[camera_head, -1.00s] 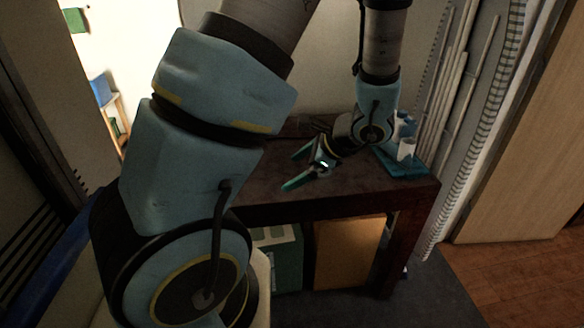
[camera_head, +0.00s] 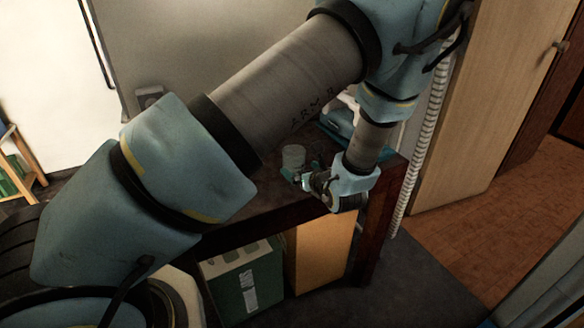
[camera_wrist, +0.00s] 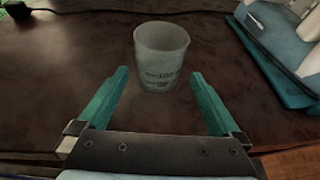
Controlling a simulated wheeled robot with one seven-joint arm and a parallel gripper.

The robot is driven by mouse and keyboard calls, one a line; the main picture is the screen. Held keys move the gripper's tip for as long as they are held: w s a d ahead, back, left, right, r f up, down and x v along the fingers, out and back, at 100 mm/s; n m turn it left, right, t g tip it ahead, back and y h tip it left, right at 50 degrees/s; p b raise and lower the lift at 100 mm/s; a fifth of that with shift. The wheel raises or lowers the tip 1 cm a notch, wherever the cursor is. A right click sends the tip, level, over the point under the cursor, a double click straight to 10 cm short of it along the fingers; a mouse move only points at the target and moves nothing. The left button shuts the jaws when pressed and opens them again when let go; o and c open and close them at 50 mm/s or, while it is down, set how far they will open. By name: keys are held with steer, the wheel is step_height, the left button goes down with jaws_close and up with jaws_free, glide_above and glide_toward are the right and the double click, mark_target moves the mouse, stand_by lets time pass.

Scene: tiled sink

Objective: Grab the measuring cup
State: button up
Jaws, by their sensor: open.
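The measuring cup (camera_wrist: 161,56) is a small translucent cup with dark markings, standing upright on the dark table. In the head view the cup (camera_head: 293,156) stands near the table's right part, just beyond my gripper (camera_head: 299,179). In the wrist view my gripper (camera_wrist: 159,78) is open, with its two teal fingers pointing at the cup. The cup is ahead of and roughly centred between the fingertips, its lower part near their level. Nothing is held. My arm hides much of the table in the head view.
A teal and white object (camera_wrist: 285,45) stands right of the cup, also seen on the table in the head view (camera_head: 340,122). A dark cable (camera_wrist: 60,10) lies at the back left. A green box (camera_head: 243,280) and an orange-brown panel (camera_head: 320,250) are below the table (camera_head: 262,212).

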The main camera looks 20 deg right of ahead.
mark_target(294, 165)
steer(key=shift+p+x, duration=0.8)
steer(key=shift+x, duration=1.9)
steer(key=shift+a, duration=0.1)
steer(key=shift+c, duration=0.2)
steer(key=shift+r, duration=0.1)
steer(key=c, duration=1.4)
